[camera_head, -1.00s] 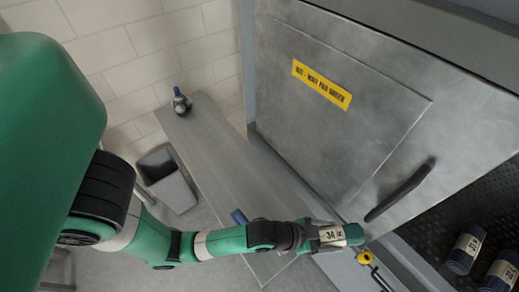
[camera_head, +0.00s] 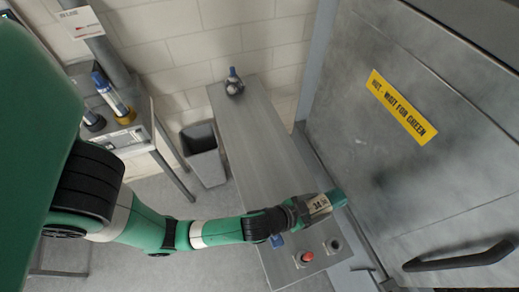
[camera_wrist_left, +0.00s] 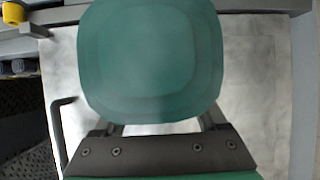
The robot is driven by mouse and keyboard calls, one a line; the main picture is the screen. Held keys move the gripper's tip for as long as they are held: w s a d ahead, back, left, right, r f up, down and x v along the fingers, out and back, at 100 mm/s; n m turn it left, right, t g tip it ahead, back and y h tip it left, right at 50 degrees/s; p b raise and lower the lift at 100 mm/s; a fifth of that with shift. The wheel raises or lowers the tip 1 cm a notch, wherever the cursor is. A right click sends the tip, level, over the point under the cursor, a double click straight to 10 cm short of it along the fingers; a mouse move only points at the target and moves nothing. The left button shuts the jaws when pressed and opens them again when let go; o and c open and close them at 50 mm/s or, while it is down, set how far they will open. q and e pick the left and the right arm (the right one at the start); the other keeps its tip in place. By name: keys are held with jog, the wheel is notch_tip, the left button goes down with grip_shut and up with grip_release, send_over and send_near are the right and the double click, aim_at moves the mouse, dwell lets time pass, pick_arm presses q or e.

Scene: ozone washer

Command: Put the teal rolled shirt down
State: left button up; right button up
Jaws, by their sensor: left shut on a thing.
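The teal rolled shirt (camera_head: 338,197) carries a pale tag that reads 34. My left gripper (camera_head: 310,208) is shut on it and holds it near the front end of the steel bench, beside the washer door. I cannot tell its exact height. In the left wrist view the shirt (camera_wrist_left: 150,55) fills the top middle, with its rounded end toward the camera. It hides the fingertips and much of the steel behind. My right gripper is not in view.
A steel bench (camera_head: 245,150) holds a small blue-topped bottle (camera_head: 234,84) at its far end and a red button (camera_head: 307,257) near its front. The washer door (camera_head: 400,190) with its dark handle (camera_head: 460,258) stands right. A grey bin (camera_head: 204,158) and a side table (camera_head: 130,139) are left.

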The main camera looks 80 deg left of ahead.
pick_arm(q)
jog(key=shift+s+a+f+n+g+y, duration=0.8)
jog(key=shift+s+a+f+n+y, duration=1.3)
jog(key=shift+s, duration=1.5)
jog(key=shift+h, duration=0.3)
jog(key=a+f+b, duration=0.2)
jog(key=a+f, duration=0.1)
jog(key=a, duration=0.1)
jog(key=a+f+b, duration=0.3)
jog(key=a+f, duration=0.1)
jog(key=a+f+b, duration=0.2)
jog(key=a+f, duration=0.1)
jog(key=a, duration=0.2)
jog(key=shift+w+f+b, duration=0.3)
jog(key=shift+a+f+b, duration=0.1)
jog(key=shift+f+b, duration=0.45)
jog(key=shift+f, duration=0.95)
jog(key=shift+f, duration=0.1)
jog(key=o, duration=1.5)
